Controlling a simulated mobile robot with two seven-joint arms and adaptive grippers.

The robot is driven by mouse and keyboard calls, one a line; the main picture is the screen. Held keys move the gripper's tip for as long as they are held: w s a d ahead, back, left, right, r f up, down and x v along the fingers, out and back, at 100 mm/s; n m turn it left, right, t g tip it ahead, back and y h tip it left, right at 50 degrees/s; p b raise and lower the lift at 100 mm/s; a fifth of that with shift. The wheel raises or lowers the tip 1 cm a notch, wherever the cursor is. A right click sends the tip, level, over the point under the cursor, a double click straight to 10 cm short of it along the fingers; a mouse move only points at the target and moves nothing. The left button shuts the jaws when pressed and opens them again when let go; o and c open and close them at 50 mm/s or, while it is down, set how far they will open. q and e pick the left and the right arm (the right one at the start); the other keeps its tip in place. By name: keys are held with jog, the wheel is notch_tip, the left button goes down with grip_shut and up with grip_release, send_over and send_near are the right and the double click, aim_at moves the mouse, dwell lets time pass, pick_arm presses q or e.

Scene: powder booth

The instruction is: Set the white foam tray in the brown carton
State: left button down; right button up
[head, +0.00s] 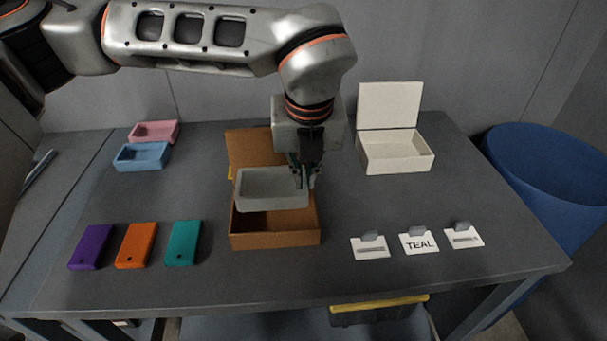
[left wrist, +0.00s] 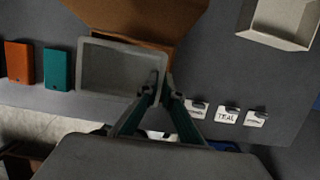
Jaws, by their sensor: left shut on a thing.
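The white foam tray (head: 271,190) looks pale grey and hangs level over the open brown carton (head: 275,239), in the head view. My left gripper (head: 304,184) is shut on the tray's right wall. In the left wrist view the tray (left wrist: 122,70) sits left of the fingertips (left wrist: 160,92), and the carton's brown cardboard (left wrist: 145,15) shows behind it. The carton's lid stands open at the back. The tray hides part of the carton's inside, and I cannot tell how far above the floor of the carton it is. My right gripper is not in view.
Purple (head: 91,246), orange (head: 137,244) and teal (head: 183,242) cases lie at front left. Pink (head: 154,131) and blue (head: 141,157) trays stand at back left. A white box (head: 397,166) stands open at back right. Label cards (head: 418,241) stand at front right; a blue bin (head: 550,190) is beyond.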

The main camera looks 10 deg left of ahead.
pick_arm(q)
jog(key=shift+w, duration=0.1)
jog(key=shift+s+f+b, duration=0.2)
jog(key=shift+f+b, duration=0.1)
jog(key=shift+f, duration=0.3)
notch_tip(320, 180, down, 2)
jog(key=shift+f+b, duration=0.1)
jog(key=shift+b, duration=0.4)
jog(key=shift+b+x, duration=0.35)
jog(key=shift+x, duration=0.4)
jog(key=shift+s, duration=0.1)
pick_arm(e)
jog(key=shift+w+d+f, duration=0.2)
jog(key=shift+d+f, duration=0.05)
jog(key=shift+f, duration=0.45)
pick_arm(q)
jog(key=shift+f, duration=0.2)
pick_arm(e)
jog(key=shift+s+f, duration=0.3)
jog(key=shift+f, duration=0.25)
